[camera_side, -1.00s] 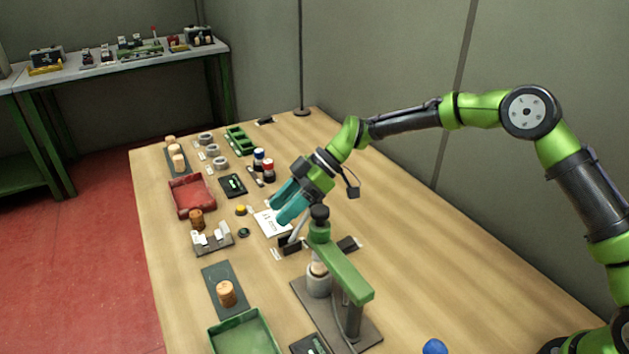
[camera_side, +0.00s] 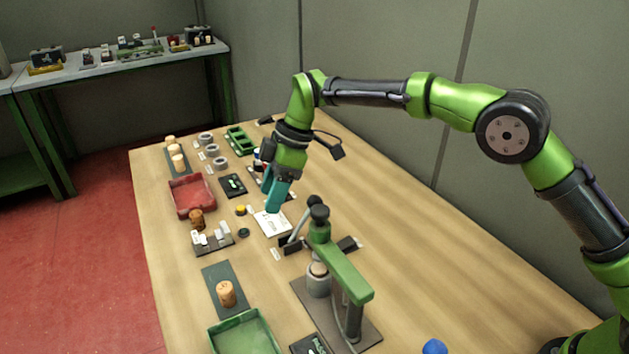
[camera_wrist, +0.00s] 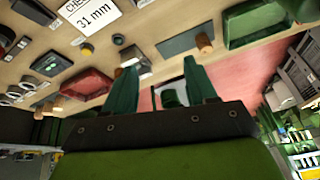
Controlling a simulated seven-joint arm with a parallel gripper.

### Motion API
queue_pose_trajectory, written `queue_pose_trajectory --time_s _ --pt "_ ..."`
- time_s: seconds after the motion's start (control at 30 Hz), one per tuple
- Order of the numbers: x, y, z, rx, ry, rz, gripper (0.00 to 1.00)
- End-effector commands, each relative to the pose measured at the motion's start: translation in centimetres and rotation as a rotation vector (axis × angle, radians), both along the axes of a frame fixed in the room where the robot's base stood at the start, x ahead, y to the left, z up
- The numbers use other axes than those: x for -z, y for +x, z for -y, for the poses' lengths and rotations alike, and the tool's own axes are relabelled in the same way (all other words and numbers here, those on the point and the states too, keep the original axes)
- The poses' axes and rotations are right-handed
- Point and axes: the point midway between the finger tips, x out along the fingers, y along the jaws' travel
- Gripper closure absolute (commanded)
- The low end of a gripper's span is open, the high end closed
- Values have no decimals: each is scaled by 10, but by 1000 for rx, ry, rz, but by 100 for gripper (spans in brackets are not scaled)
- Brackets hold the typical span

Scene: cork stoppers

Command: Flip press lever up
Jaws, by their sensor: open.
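The green press (camera_side: 345,275) stands on a dark base plate near the front of the table in the side view. Its lever (camera_side: 300,224) is a grey rod with a black knob, slanting up to the right beside the press head. A pale cork sits on a grey cylinder (camera_side: 318,286) under the press arm. My gripper (camera_side: 272,208) is open and empty, with teal fingers pointing down, beyond and left of the lever and apart from it. The open fingers also show in the wrist view (camera_wrist: 160,78); I cannot make out the press there.
A white card (camera_side: 272,222) lies below my gripper; it reads 31 mm in the wrist view (camera_wrist: 92,14). A red tray (camera_side: 192,196), a green tray (camera_side: 245,334) and a cork (camera_side: 226,293) on a dark mat stand on the left. The table's right side is mostly clear.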

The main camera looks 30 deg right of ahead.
Motion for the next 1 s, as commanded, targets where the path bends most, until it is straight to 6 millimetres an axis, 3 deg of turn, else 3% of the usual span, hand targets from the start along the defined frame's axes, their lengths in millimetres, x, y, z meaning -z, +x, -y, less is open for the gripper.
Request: queue_pose_trajectory --time_s 0.5,0.73,1.0 --pt "-93 -4 40 15 1 -3 43" --pt "-63 -9 49 298 -25 -103 43" --pt "-73 -34 79 564 -26 -143 43"
